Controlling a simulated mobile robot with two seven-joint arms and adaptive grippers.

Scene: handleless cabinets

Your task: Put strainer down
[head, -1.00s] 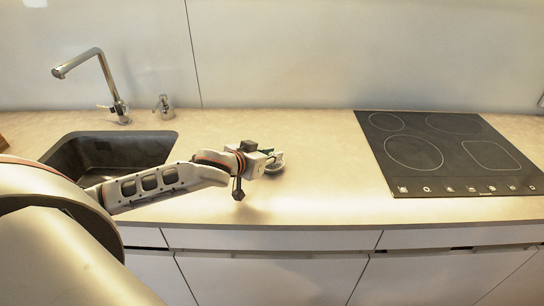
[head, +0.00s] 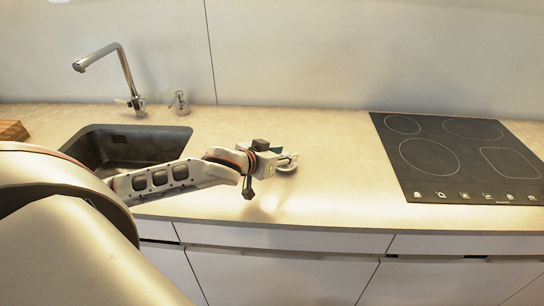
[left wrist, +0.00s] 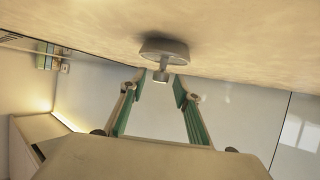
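A small grey round strainer (left wrist: 165,48) with a knob shows in the left wrist view. It rests against the beige countertop, which appears at the top of that view. My left gripper (left wrist: 159,82) has its two green-lined fingers apart, with the strainer's knob near and between the fingertips. I see no finger clearly touching it. In the head view my left gripper (head: 280,160) is low over the counter, right of the sink, and largely hides the strainer. My right gripper is in neither view.
The dark sink (head: 125,146) with a chrome tap (head: 125,75) and a soap dispenser (head: 180,102) is at the left. A black cooktop (head: 455,158) is at the right. The counter (head: 335,160) between gripper and cooktop is clear. White drawer fronts (head: 280,238) lie below.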

